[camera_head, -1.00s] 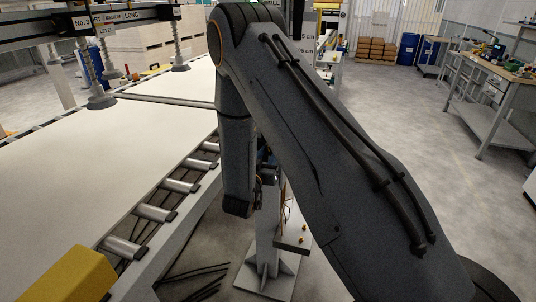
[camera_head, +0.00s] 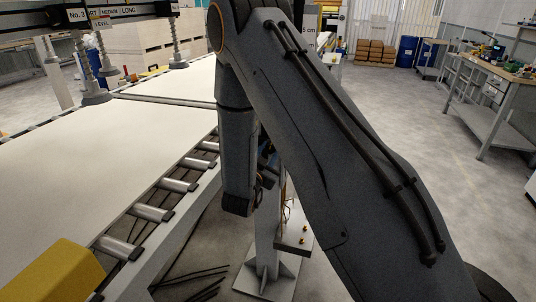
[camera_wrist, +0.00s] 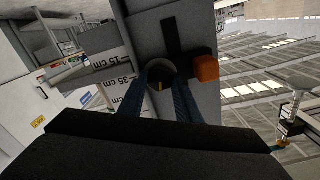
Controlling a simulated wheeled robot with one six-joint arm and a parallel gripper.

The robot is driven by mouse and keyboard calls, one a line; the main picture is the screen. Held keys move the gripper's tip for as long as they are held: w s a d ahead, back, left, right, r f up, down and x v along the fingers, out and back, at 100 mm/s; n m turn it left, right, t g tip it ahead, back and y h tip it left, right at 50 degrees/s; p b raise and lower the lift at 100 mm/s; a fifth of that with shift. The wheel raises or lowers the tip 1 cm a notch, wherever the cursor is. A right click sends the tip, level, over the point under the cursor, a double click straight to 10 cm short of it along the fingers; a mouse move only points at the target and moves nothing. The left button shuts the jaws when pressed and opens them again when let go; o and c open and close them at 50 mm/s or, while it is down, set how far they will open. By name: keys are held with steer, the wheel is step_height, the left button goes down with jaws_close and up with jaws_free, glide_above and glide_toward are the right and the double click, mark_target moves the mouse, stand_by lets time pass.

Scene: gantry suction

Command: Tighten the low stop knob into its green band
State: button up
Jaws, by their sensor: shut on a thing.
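In the wrist view a dark round knob (camera_wrist: 161,69) with a small yellowish mark sits on a grey column face, below a black slot (camera_wrist: 172,35). My gripper (camera_wrist: 163,90) has its two blue fingers on either side of the knob and is shut on it. No green band can be made out in the wrist view. In the head view, my arm hides the knob and the gripper.
An orange block (camera_wrist: 206,69) sticks out close to the right of the knob. A centimetre scale (camera_wrist: 117,83) is left of it. In the head view a roller conveyor (camera_head: 151,213) with pale panels lies left, and suction cups (camera_head: 97,97) hang over it.

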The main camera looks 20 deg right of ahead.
steer(key=shift+m, duration=0.3)
steer(key=o, duration=1.1)
steer(key=shift+c, duration=0.2)
steer(key=shift+a, duration=0.1)
steer(key=b+v, duration=0.2)
steer(key=v, duration=0.5)
steer(key=shift+s+a, duration=0.2)
steer(key=shift+s, duration=0.1)
